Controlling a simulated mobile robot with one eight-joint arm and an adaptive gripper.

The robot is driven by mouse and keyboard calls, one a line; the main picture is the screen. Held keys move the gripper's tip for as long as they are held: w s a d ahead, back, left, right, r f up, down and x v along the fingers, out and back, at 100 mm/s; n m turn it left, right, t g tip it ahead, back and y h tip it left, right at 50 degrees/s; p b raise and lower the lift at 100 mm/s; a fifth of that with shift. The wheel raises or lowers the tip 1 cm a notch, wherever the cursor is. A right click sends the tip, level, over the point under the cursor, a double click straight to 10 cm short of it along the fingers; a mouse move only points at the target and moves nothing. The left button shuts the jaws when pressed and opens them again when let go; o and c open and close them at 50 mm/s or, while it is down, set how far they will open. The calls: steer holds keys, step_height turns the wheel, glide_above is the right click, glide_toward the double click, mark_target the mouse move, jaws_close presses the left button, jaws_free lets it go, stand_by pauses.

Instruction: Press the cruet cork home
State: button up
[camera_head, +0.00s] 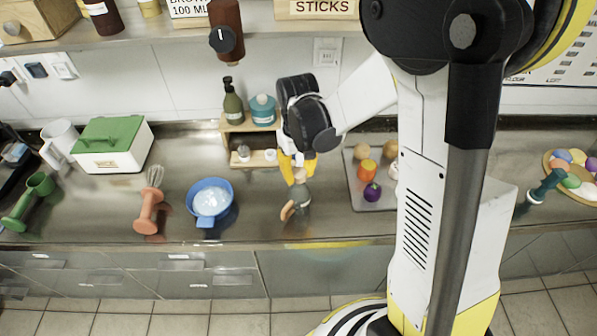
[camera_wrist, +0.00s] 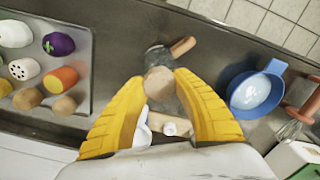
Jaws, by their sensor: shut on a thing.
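The cork (camera_wrist: 159,83) is a pale tan round piece between my yellow fingertips in the wrist view. My gripper (camera_head: 297,168) points down and is shut on it. The cork also shows just under the fingers in the head view (camera_head: 299,175). The cruet (camera_head: 301,194) is a dark grey vessel with a brown handle, standing on the steel counter directly below the cork. In the wrist view the cruet (camera_wrist: 157,57) is partly hidden behind the cork. Its handle (camera_wrist: 183,46) sticks out to the right. I cannot tell how far the cork sits in the neck.
A blue pan (camera_head: 211,200) and a whisk (camera_head: 150,205) lie left of the cruet. A grey tray (camera_head: 371,199) with several vegetables is to the right. A small wooden shelf (camera_head: 235,128) with bottles stands behind. The counter just around the cruet is clear.

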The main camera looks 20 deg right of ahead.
mark_target(298, 171)
steer(key=o, duration=1.1)
steer(key=shift+f, duration=0.15)
step_height(298, 171, up, 12)
steer(key=shift+w+r, duration=0.1)
steer(key=s+r+t, duration=0.1)
steer(key=s+t, duration=0.1)
steer(key=s, duration=0.2)
steer(key=s+r+m+t, duration=0.1)
steer(key=s+r+t, duration=0.1)
steer(key=s, duration=0.3)
steer(key=s+r+t, duration=0.2)
steer(key=s+t, duration=0.1)
steer(key=s, duration=0.1)
steer(key=shift+s+m, duration=0.15)
steer(key=shift+m, duration=0.25)
